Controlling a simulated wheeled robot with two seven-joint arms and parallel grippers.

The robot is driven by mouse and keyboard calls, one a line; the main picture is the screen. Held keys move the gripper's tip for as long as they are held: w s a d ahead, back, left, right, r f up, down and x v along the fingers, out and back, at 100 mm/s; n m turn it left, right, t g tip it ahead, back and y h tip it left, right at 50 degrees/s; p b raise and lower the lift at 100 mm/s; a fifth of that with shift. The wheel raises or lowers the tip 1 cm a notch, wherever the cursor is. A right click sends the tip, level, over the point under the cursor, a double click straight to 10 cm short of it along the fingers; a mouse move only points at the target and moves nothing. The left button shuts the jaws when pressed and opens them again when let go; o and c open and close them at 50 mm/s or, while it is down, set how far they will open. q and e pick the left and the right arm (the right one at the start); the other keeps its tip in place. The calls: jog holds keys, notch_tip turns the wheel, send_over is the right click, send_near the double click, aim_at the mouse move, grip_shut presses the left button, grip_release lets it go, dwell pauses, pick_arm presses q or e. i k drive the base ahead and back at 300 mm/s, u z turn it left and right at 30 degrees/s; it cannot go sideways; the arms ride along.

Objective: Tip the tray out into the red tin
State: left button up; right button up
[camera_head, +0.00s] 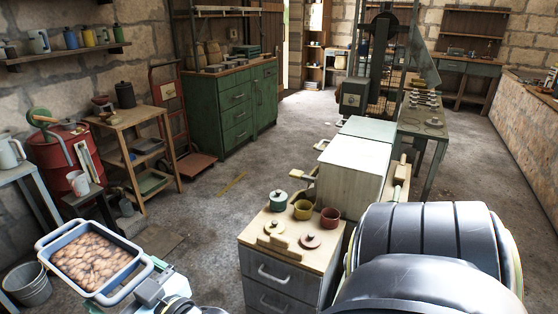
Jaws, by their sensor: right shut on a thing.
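A blue-grey tray (49,241) with raised walls and end handles is at the lower left, full of brown rounded lumps (93,258). My right gripper (150,287) is shut on the tray at its near right end and holds it up over the floor. The red tin (330,217) stands upright and open-topped on the wooden top of a grey drawer cabinet (287,267), well to the right of the tray. Its inside is too small to make out. My left gripper is not in view.
A red drum (60,150) and a bucket (28,285) are at the left. Open floor lies between tray and cabinet.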

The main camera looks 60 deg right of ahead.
aim_at(330, 216)
jog(key=i, duration=0.5)
jog(key=z, duration=1.8)
